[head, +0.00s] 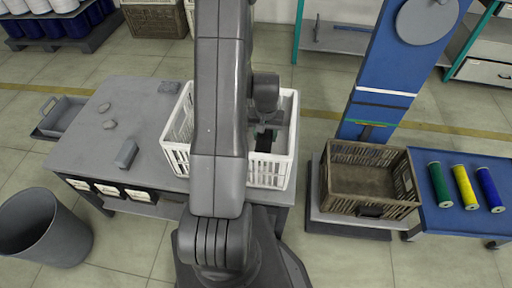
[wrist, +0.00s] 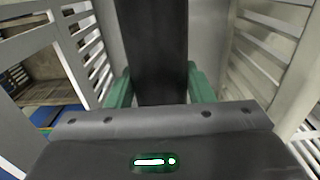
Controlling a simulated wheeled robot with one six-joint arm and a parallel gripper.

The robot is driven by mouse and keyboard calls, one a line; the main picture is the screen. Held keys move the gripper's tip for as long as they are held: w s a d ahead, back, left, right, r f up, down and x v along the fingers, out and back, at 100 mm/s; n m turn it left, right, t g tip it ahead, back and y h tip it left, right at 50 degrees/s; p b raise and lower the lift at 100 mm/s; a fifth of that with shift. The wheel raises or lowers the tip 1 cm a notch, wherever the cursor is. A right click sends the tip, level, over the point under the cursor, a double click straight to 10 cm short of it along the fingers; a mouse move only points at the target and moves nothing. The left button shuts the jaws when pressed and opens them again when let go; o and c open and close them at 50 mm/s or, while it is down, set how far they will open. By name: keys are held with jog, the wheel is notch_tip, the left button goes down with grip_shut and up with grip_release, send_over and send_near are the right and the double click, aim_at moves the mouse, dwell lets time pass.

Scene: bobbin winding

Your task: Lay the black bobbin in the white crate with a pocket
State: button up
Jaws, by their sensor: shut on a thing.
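The white crate (head: 286,168) stands on the right part of the grey table in the head view, partly hidden behind my arm. Its slatted walls (wrist: 268,42) rise on both sides in the wrist view. My gripper (head: 266,130) is inside the crate's outline, pointing down. Its green fingers (wrist: 160,88) are shut on the black bobbin (wrist: 153,40), one on each side. The black bobbin also shows as a small dark shape in the head view (head: 264,143). Its far end and any contact with the crate floor are hidden. I cannot make out the pocket.
The grey table (head: 90,135) holds a few small grey blocks left of the crate. A brown crate (head: 360,180) stands to the right. Green, yellow and blue bobbins (head: 465,187) lie on a blue table (head: 460,220). A grey bin (head: 45,228) stands at front left.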

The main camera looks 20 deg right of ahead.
jog(key=shift+f, duration=3.1)
jog(key=shift+f+b, duration=0.15)
jog(key=shift+b, duration=0.25)
jog(key=o, duration=1.1)
notch_tip(320, 180, up, 12)
jog(key=shift+r+p, duration=0.15)
jog(key=shift+p, duration=0.55)
